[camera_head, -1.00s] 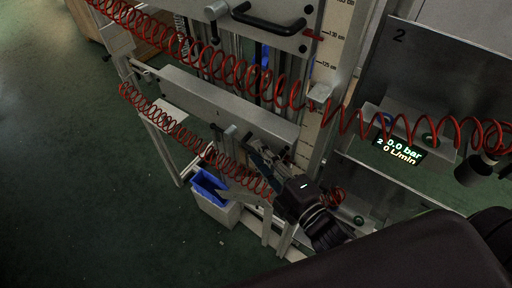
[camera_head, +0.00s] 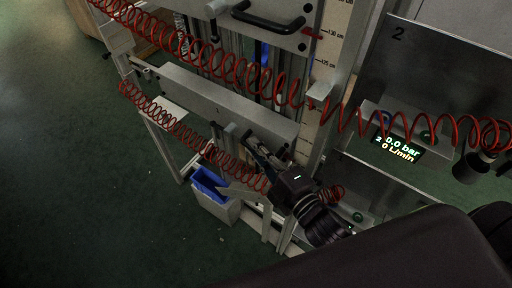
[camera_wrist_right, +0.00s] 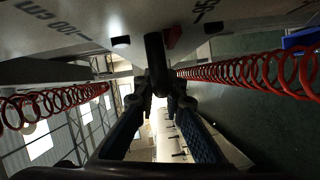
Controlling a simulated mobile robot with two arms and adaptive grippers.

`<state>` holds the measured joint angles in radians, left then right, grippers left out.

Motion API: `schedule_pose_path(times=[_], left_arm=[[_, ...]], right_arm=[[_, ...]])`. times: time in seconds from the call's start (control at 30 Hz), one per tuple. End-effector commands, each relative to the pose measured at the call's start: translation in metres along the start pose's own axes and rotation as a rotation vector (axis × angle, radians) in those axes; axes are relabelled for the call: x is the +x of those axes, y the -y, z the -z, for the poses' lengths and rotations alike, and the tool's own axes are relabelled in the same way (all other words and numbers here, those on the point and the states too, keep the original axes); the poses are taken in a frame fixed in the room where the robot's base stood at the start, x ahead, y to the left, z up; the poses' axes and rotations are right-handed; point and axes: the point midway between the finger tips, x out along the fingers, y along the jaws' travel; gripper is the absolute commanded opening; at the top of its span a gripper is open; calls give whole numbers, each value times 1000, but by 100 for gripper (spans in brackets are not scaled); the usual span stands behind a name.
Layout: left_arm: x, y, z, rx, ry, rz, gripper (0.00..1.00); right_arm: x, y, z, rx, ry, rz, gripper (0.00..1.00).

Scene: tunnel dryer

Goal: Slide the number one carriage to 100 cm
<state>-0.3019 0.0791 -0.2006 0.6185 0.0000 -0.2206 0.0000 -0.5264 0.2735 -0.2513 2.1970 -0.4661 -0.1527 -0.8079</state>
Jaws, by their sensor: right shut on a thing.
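The number one carriage (camera_head: 200,95) is a long pale grey plate marked 1, mounted across the vertical rails in the head view. My right gripper (camera_head: 262,163) is at its lower front side. In the wrist view, the right gripper's fingers (camera_wrist_right: 160,100) are shut on the carriage's black handle (camera_wrist_right: 154,58). A red pointer (camera_wrist_right: 173,37) shows between the 100 cm mark (camera_wrist_right: 72,31) and a mark that seems to read 95 on the scale. The carriage hides part of the scale in the head view. My left gripper is not in view.
Red coiled hoses (camera_head: 170,122) hang across the carriage and beside my right gripper. An upper carriage with a black handle (camera_head: 268,20) is above. A white bin with a blue liner (camera_head: 210,184) stands below. A display (camera_head: 398,148) reads 0.0 bar at right. Green floor lies open at left.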

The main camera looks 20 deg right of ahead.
Motion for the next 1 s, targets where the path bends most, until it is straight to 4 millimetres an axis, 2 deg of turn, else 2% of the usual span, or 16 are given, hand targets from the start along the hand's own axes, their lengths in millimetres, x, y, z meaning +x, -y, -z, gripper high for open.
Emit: schedule_pose_path(times=[0.27,0.6,0.97,1.0], left_arm=[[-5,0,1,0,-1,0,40],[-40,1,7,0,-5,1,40],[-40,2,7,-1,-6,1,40],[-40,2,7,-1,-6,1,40]], right_arm=[[-1,-4,1,0,0,1,0],[-3,-44,8,-2,-2,-10,0],[-2,-44,8,-1,-3,-10,0],[-3,-43,8,-1,-3,-9,14]])
